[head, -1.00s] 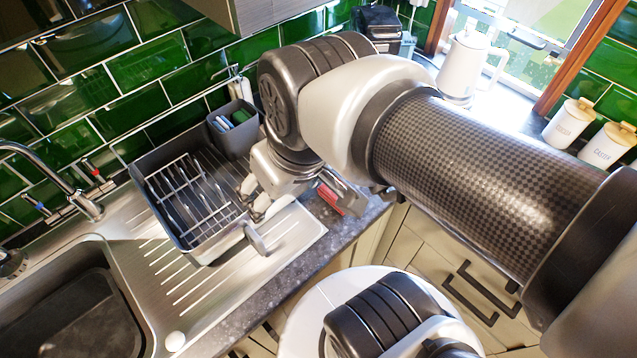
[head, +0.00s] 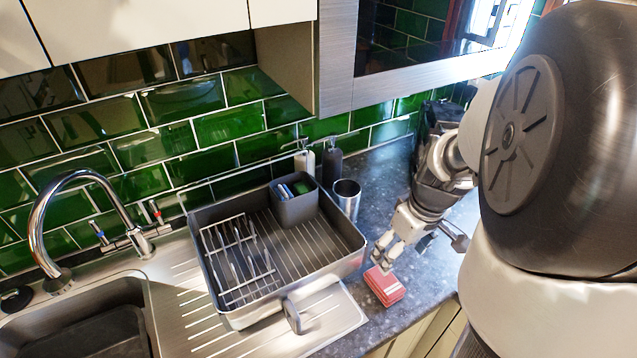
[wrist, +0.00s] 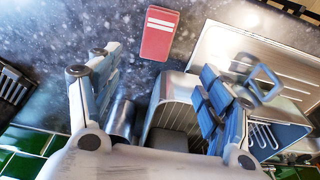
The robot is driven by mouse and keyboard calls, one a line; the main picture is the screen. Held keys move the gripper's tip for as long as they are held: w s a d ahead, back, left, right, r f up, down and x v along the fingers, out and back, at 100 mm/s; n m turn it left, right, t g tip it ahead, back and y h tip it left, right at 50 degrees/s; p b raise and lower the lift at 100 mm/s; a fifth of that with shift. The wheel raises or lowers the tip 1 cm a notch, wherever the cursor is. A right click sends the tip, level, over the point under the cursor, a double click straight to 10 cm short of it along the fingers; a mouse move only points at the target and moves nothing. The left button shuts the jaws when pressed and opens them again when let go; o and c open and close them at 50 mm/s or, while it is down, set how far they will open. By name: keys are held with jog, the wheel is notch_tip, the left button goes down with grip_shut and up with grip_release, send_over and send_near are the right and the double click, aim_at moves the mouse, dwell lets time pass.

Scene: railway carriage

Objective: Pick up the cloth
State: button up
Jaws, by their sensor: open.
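The cloth (head: 385,287) is a small red folded stack with pale stripes, lying flat on the dark speckled worktop right of the dish rack. It also shows in the wrist view (wrist: 159,36), at the top centre, beyond the fingertips. My gripper (head: 388,252) is above the worktop, just behind the cloth in the head view and apart from it. In the wrist view my gripper (wrist: 160,72) has its fingers spread wide, with nothing held between them.
The grey dish rack (head: 345,262) stands on the steel drainer, with a utensil caddy (head: 297,207) in it. A metal cup (head: 346,198) and soap bottles (head: 331,163) stand behind. The tap (head: 75,180) and sink are at the left. Worktop around the cloth is clear.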

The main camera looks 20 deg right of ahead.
jog(key=b, duration=0.3)
send_near(385, 280)
jog(key=f, duration=0.2)
jog(key=w+f, duration=0.1)
jog(key=f, duration=0.2)
jog(key=shift+a, duration=0.25)
jog(key=f+b, duration=0.1)
jog(key=f, duration=0.2)
jog(key=f+b, duration=0.1)
jog(key=f, duration=0.1)
jog(key=shift+w+d+f+b, duration=0.1)
jog(key=shift+w+b, duration=0.25)
jog(key=shift+c, duration=0.6)
jog(key=c, duration=1.1)
notch_tip(385, 280, up, 20)
jog(key=p, duration=0.7)
